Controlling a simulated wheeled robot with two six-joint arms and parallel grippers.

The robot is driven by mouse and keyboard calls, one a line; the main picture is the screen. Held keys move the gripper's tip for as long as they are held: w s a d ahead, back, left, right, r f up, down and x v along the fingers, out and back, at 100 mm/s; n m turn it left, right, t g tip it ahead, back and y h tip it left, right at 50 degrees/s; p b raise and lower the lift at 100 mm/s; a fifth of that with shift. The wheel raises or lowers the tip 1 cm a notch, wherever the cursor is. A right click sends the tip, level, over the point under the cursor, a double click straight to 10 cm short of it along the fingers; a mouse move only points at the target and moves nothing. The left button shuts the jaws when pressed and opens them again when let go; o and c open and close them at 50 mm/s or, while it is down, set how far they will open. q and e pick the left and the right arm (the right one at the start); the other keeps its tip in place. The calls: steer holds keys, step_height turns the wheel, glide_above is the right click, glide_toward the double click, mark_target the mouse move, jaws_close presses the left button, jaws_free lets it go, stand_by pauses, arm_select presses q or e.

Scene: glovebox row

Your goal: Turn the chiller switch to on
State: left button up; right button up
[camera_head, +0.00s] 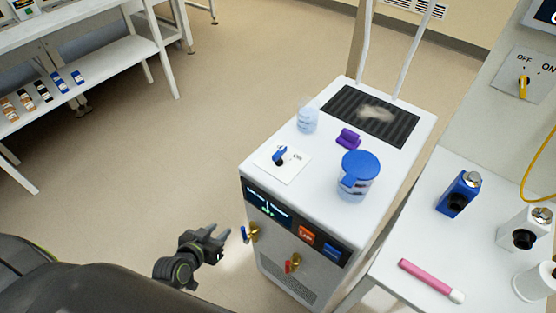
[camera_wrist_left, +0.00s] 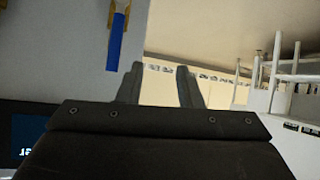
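The chiller (camera_head: 340,215) is a white floor cabinet with a dark front display. Its switch (camera_head: 279,156) is a blue knob with a dark base on a white plate on top, near the left front corner; ON is printed on the right of the plate. The knob's exact setting is too small to tell. My left gripper (camera_head: 220,236) is open and empty, in front of the cabinet's left front side and below the top. In the left wrist view its two fingers (camera_wrist_left: 160,88) stand apart with nothing between them. My right gripper is not in view.
A blue-lidded jar (camera_head: 358,177), a clear cup (camera_head: 307,117) and a purple item (camera_head: 348,138) stand on top. A white table (camera_head: 420,240) with bottles is at right.

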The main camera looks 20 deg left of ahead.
arm_select(q)
steer(key=w+d+r+m+t+h+b, duration=0.2)
steer(key=d+r+t+b, duration=0.15)
steer(key=r, duration=0.85)
steer(key=m+t+h+b, duration=0.2)
steer(key=h+b, duration=0.1)
glide_toward(277, 153)
steer(key=p+x, duration=0.2)
steer(key=x, duration=0.8)
steer(key=shift+w+d, duration=0.15)
steer(key=shift+w, duration=0.25)
jaws_close()
